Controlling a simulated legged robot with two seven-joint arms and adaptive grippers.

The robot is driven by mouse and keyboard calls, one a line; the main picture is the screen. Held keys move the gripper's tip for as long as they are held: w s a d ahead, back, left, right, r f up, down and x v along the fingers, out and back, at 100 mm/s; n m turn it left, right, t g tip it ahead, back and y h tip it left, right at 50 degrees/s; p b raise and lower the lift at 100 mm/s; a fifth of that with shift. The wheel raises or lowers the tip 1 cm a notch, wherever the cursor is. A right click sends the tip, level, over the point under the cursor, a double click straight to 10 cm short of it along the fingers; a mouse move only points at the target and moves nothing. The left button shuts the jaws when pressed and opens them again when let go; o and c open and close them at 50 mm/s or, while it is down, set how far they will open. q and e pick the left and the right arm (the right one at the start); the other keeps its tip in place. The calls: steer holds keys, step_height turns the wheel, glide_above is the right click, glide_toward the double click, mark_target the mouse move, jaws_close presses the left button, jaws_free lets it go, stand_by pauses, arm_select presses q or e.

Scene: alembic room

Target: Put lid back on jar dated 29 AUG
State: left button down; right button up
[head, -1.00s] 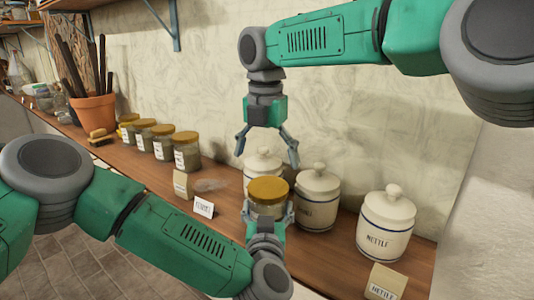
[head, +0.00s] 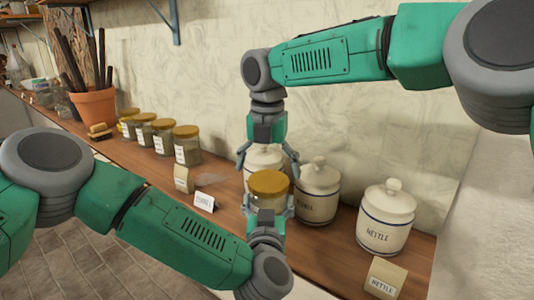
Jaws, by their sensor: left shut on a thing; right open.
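My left gripper (head: 267,208) is shut on a small glass jar (head: 268,200) with a gold lid (head: 268,183) on top, in front of the white canisters. The jar looks upright; its label and date cannot be read. I cannot tell whether the lid is seated or loose. My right gripper (head: 268,165) is open and points down just above the lid, with its fingers apart on either side. Its fingers are not visibly touching the lid. Several similar jars with gold lids (head: 186,132) stand in a row at the left; their labels are too small to read.
White lidded canisters, one marked NETTLE (head: 386,220), stand at the right and behind the held jar. A white name card (head: 205,201), a tan packet (head: 184,179) and a NETTLE packet (head: 386,277) lie near the shelf's front edge. A terracotta pot (head: 94,104) stands far left.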

steer(key=shift+w+f, duration=0.1)
steer(key=shift+f, duration=1.25)
steer(key=c, duration=1.2)
steer(key=m, duration=0.7)
steer(key=shift+c, duration=0.2)
steer(key=m, duration=0.4)
steer(key=shift+m, duration=0.4)
steer(key=m, duration=0.4)
steer(key=shift+m, duration=0.4)
steer(key=m, duration=0.5)
steer(key=shift+a+m, duration=0.15)
steer(key=shift+m, duration=0.25)
